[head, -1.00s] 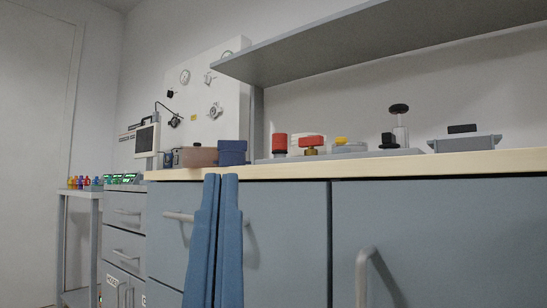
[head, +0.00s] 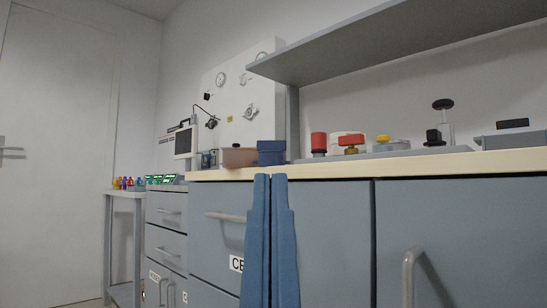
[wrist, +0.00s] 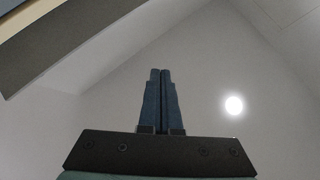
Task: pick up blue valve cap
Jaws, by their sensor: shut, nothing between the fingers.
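Several small coloured pieces (head: 127,184) stand in a row on a narrow side table at the far left in the head view. They include yellow, red, purple and bluish ones. They are too small to tell which is the blue valve cap. My gripper (head: 270,179) has two blue fingers pointing up in front of the counter cabinets. Its tips are just below the worktop edge, well right of the row. In the wrist view my gripper (wrist: 160,72) is shut, with nothing between the fingers, and faces the bare ceiling.
The side table (head: 126,193) stands left of the grey drawers (head: 166,208). A dark blue box (head: 271,153) and a pinkish-brown box (head: 238,157) sit on the worktop (head: 400,166). A shelf (head: 370,48) overhangs it. Cabinet handles (head: 408,275) stick out. Bare wall and a door are left.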

